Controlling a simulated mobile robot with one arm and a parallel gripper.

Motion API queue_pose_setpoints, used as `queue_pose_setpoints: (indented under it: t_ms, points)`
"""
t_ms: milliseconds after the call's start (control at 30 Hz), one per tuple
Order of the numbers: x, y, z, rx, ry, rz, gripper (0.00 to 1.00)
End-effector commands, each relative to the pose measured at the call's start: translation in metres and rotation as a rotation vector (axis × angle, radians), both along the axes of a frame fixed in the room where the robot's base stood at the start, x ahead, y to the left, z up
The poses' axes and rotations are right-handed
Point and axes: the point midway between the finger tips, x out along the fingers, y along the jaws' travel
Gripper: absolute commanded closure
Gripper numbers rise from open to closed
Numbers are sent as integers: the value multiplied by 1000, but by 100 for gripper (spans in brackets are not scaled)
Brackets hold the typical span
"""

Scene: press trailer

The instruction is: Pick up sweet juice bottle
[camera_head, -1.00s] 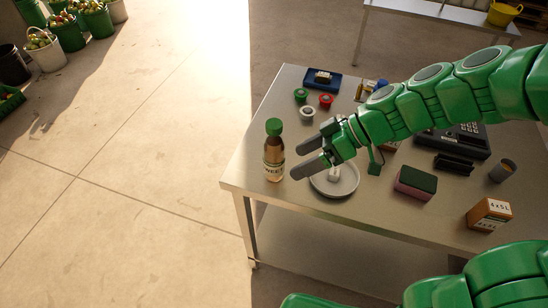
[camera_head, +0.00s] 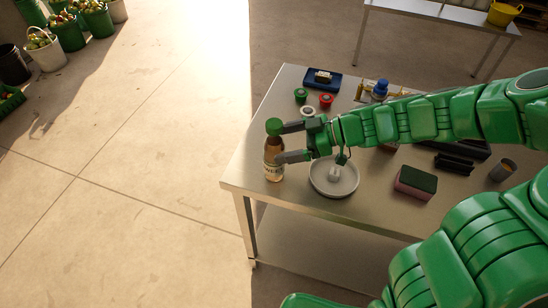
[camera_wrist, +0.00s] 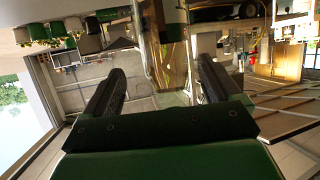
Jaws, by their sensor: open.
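The sweet juice bottle (camera_head: 272,173) has a green cap, amber contents and a pale label. It stands upright near the left edge of the metal table (camera_head: 245,170). My gripper (camera_head: 281,143) is open, with its fingers pointing left at the bottle. In the head view one finger ends by the cap and the other overlaps the right side of the label. In the wrist view the bottle (camera_wrist: 168,65) shows beyond and between the open fingers (camera_wrist: 160,88). I cannot tell whether either finger touches it.
A round grey dish (camera_head: 333,188) with a small white item lies below my gripper. Green, red and white round items (camera_head: 326,100), a blue tray (camera_head: 322,80), a sponge (camera_head: 415,182) and a cup (camera_head: 502,170) are on the table. Floor left of the table is clear.

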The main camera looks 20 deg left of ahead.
Motion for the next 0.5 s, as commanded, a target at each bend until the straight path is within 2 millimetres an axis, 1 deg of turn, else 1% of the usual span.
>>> queue_pose_setpoints:
  t_ms: [167, 300, 500]
  points:
    - [-7, 12, -7, 0, 4, 3, 10]
    - [-17, 27, -18, -3, 5, 3, 10]
    - [-20, 43, -23, 0, 5, 3, 10]
